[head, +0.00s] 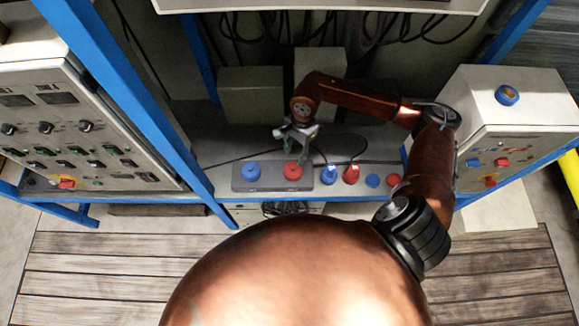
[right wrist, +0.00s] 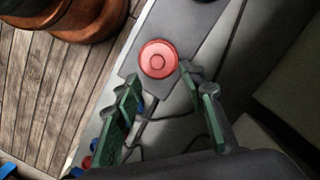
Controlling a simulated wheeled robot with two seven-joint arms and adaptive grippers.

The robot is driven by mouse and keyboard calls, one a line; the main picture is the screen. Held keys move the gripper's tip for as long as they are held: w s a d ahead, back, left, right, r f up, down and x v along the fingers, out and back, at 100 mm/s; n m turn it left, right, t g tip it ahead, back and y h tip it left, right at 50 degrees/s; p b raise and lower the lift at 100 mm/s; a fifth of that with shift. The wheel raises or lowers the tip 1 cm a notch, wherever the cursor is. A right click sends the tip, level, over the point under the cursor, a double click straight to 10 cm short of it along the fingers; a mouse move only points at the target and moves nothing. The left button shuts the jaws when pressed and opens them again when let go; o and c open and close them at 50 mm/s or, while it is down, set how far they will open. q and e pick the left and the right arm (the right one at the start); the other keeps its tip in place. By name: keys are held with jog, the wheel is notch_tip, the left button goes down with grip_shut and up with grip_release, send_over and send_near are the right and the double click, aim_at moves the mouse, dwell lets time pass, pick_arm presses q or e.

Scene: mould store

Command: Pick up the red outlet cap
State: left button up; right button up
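A round red cap (head: 293,171) sits on a dark grey plate (head: 271,188) on the bench, to the right of a round blue cap (head: 252,172). My right gripper (head: 297,146) is close above and behind the red cap, pointing down. In the right wrist view the red cap (right wrist: 158,59) lies just beyond the fingertips of the right gripper (right wrist: 160,84), roughly between their lines. The green-padded fingers are spread apart with nothing between them. Whether a finger touches the cap I cannot tell. My left gripper is not in view.
Right of the plate stand several more red and blue parts, such as a blue one (head: 328,176) and a red one (head: 351,174). A control cabinet (head: 85,130) stands left, a button box (head: 505,130) right. Dark cables run across the bench behind the parts.

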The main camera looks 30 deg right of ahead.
aim_at(293, 166)
jog(key=shift+s+f, duration=0.15)
jog(key=shift+f, duration=0.45)
jog(key=shift+s+f, duration=0.15)
jog(key=shift+f, duration=0.4)
jog(key=f, duration=0.2)
jog(key=a+f, duration=0.1)
jog(key=f, duration=0.1)
jog(key=shift+f+b, duration=0.3)
grip_shut()
jog(key=shift+r, duration=0.1)
